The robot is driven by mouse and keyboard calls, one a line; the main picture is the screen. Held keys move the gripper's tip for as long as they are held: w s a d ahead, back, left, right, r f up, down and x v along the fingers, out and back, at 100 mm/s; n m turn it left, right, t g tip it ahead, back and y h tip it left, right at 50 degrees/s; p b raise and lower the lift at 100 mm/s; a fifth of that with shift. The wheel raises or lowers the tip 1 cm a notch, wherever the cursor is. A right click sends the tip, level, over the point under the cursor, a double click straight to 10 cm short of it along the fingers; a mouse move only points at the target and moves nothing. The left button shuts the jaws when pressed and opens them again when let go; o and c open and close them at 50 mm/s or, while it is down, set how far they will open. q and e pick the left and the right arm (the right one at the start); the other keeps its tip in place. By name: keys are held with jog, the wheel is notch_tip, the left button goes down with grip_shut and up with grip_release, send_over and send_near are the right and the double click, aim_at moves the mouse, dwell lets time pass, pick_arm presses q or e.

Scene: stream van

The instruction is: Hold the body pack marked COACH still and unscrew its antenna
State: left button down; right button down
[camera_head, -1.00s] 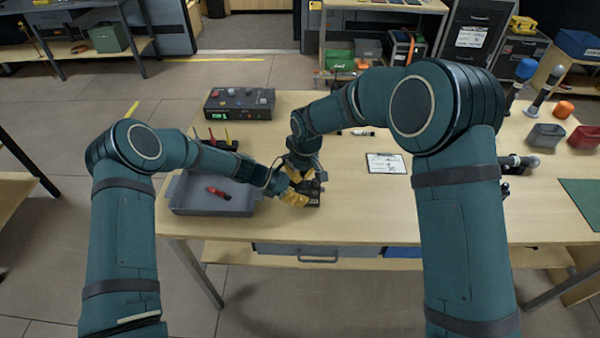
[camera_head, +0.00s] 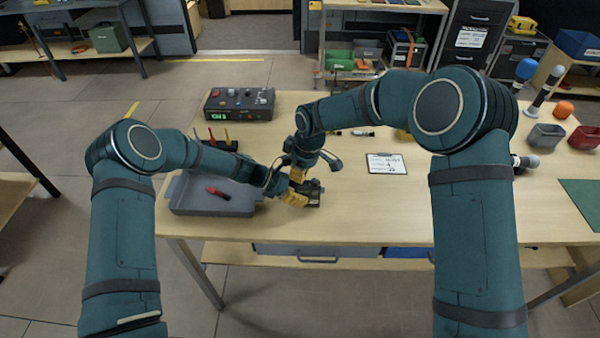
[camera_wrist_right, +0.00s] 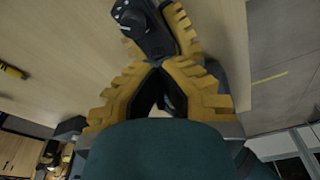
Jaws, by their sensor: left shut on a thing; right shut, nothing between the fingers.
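The dark body pack (camera_head: 314,190) is near the front edge of the wooden table, right of the grey tray. My left gripper (camera_head: 294,198) is shut on it and holds it from the left. The pack also shows at the top of the right wrist view (camera_wrist_right: 146,28), between the left gripper's yellow fingers, with a round dark part on it. I cannot make out the COACH mark or the antenna. My right gripper (camera_wrist_right: 157,69) is shut and empty, its fingertips together close to the pack; I cannot tell if they touch it.
A grey tray (camera_head: 180,204) holding a red-handled tool (camera_head: 217,192) stands at the left. Behind are a dark tool holder (camera_head: 232,146) and a control box (camera_head: 240,104) with a green display.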

jog(key=n, duration=0.4)
jog(key=shift+g, duration=0.3)
jog(key=n, duration=0.4)
jog(key=shift+g, duration=0.4)
jog(key=c, duration=1.2)
grip_release()
